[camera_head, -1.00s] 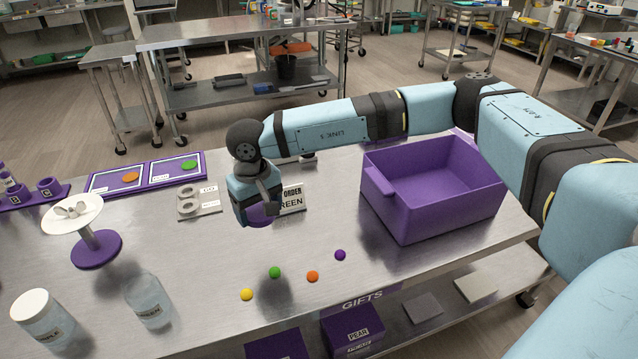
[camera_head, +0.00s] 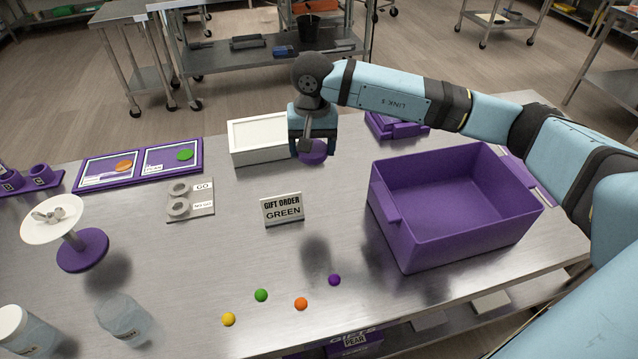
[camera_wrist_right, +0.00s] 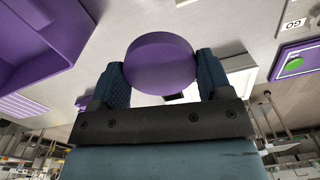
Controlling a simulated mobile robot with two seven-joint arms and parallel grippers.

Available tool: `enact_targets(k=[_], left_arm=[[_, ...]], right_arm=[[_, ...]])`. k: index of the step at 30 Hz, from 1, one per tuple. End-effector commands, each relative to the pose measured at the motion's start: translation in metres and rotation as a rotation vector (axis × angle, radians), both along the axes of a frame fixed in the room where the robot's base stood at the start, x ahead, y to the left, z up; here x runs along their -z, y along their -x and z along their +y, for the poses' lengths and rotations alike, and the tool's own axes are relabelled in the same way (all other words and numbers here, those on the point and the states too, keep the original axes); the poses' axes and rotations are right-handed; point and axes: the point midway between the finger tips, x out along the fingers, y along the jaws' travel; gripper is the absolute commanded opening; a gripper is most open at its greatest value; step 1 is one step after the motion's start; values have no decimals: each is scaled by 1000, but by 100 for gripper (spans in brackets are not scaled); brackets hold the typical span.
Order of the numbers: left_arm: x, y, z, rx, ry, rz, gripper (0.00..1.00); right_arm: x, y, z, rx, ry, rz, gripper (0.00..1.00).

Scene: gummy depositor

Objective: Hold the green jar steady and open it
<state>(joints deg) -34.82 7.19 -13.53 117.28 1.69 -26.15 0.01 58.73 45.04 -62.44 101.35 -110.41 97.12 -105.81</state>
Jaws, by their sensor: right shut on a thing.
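My right gripper (camera_head: 313,152) is shut on a purple round disc (camera_head: 314,153), which looks like a lid, above the back of the table. The right wrist view shows the purple disc (camera_wrist_right: 161,64) between both fingers. A clear jar (camera_head: 123,318) with no lid visible on it stands at the lower left. A jar with a white lid (camera_head: 14,322) stands left of it, cut by the picture edge. Their labels are too small to read surely, so I cannot tell which is the green jar. My left gripper is not in view.
A sign reading "GIFT ORDER GREEN" (camera_head: 283,209) stands mid-table. A large purple bin (camera_head: 408,240) is at right, and a white box (camera_head: 259,141) at the back. Several coloured balls lie near the front edge. A white dish on a purple stand (camera_head: 82,250) is at left.

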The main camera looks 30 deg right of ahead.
Motion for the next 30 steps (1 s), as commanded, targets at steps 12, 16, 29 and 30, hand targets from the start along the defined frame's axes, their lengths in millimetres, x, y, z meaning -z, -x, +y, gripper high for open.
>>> enact_targets(k=[12, 16, 29, 30], left_arm=[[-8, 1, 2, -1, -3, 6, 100], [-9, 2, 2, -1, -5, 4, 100], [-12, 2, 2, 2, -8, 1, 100], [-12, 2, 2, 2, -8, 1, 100]], right_arm=[[2, 4, -36, 197, 13, 18, 43], [35, 5, -35, 196, 14, 19, 43], [133, 5, -35, 194, 12, 15, 43], [136, 4, -35, 195, 13, 15, 43]])
